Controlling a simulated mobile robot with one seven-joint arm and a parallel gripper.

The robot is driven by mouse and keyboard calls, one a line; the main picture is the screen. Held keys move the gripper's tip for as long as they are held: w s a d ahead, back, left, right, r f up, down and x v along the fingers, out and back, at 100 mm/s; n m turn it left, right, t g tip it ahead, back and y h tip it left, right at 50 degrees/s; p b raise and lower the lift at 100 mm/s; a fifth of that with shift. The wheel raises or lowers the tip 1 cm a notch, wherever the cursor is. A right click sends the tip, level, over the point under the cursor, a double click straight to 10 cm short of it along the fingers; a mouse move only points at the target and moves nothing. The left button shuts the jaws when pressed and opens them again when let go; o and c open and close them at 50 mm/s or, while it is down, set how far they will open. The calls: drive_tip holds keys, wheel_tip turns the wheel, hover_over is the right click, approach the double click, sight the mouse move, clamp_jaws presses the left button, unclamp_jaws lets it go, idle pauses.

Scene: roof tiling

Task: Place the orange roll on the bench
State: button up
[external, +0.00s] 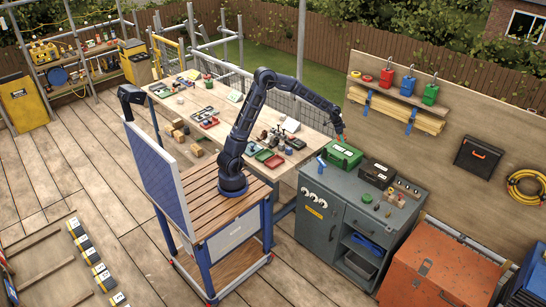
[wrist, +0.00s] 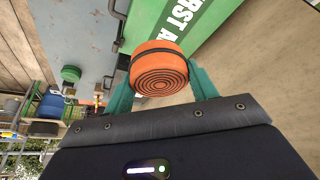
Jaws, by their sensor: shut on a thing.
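The orange roll (wrist: 160,70), with a dark band and ringed end, sits between the teal fingers of my gripper (wrist: 158,88) in the wrist view. My gripper is shut on it. In the external view my gripper (external: 341,139) is just above the green first aid box (external: 343,157) on the grey cabinet (external: 338,184); the roll is too small to make out clearly there. The long wooden bench (external: 228,132) stands left of the cabinet, with trays and small items on it.
The first aid box (wrist: 205,30) is close beyond the roll in the wrist view. A green round item (wrist: 70,73) lies on the grey top. A dark case (external: 376,173) stands right of the box. The wooden board (external: 440,135) with a shelf rises behind the cabinet.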

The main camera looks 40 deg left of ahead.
drive_tip(key=w+a+n+y, duration=0.15)
drive_tip(key=w+a, duration=0.35)
drive_tip(key=a, duration=0.9)
drive_tip(key=w+a+n+t, duration=0.1)
drive_tip(key=w+a+n, duration=0.25)
drive_tip(key=a, duration=1.05)
drive_tip(key=w+a+n+y, duration=0.1)
drive_tip(key=w+a, duration=0.4)
drive_tip(key=a, duration=1)
drive_tip(key=s+a+n, duration=0.3)
drive_tip(key=a, duration=2.2)
drive_tip(key=s+a+f+n+y, duration=0.1)
drive_tip(key=s+a+n, duration=0.1)
drive_tip(key=s+a, duration=0.8)
drive_tip(key=s+a+n+y, duration=0.15)
drive_tip(key=s+a, duration=0.45)
drive_tip(key=a, duration=0.9)
drive_tip(key=s+a+f+n, duration=0.1)
drive_tip(key=s+a+n, duration=0.1)
drive_tip(key=s+a, duration=0.8)
drive_tip(key=s+x, duration=0.1)
drive_tip(key=x, duration=0.5)
drive_tip(key=s+f+x, duration=0.1)
drive_tip(key=s+x, duration=0.1)
drive_tip(key=x, duration=0.5)
drive_tip(key=s+x, duration=0.1)
drive_tip(key=x, duration=0.5)
drive_tip(key=shift+s+f, duration=0.1)
drive_tip(key=shift+f, duration=0.35)
drive_tip(key=shift+f, duration=0.1)
